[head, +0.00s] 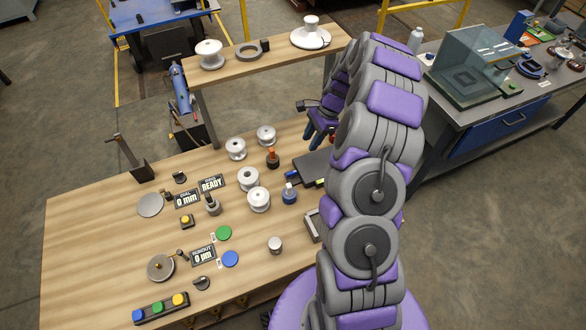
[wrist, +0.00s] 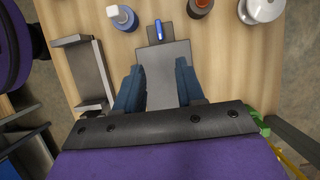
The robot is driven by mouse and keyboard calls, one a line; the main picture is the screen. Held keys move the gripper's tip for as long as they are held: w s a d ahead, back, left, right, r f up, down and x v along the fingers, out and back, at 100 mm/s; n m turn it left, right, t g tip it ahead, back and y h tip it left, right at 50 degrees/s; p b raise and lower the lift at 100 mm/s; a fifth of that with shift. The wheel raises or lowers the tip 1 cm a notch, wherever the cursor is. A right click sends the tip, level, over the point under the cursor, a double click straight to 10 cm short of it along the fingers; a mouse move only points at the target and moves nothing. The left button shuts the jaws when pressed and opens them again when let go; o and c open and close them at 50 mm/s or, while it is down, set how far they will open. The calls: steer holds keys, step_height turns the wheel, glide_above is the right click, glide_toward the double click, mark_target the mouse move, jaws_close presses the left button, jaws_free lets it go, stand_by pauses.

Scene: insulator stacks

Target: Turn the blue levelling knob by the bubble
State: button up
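My gripper (head: 318,136) hangs above the right part of the wooden table, pointing down. In the wrist view my gripper (wrist: 160,70) has its two blue fingers spread wide, with nothing between them but the view of a dark grey flat plate (wrist: 168,85) below. A small blue piece (wrist: 158,30) sits at the plate's far end, beyond the fingertips and apart from them. In the head view the plate (head: 314,165) lies partly behind my arm, with the blue piece (head: 292,178) at its left end. I cannot tell whether this piece is the levelling knob or the bubble.
A blue bottle with a white top (head: 289,194) and an orange-topped dark bottle (head: 272,158) stand close to the plate. A grey bracket (wrist: 85,75) lies left of it in the wrist view. White insulators (head: 259,199) stand nearby.

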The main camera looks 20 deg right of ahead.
glide_toward(292, 172)
steer(key=shift+a+f+b, duration=0.25)
steer(key=shift+a+b, duration=0.2)
steer(key=shift+a, duration=0.05)
steer(key=x, duration=0.5)
steer(key=d+b+x, duration=0.1)
steer(key=x, duration=0.1)
steer(key=shift+a+f, duration=0.1)
steer(key=shift+f, duration=0.25)
steer(key=shift+a+f, duration=0.15)
steer(key=shift+a, duration=0.3)
steer(key=shift+c, duration=0.3)
steer(key=shift+d, duration=0.25)
jaws_close()
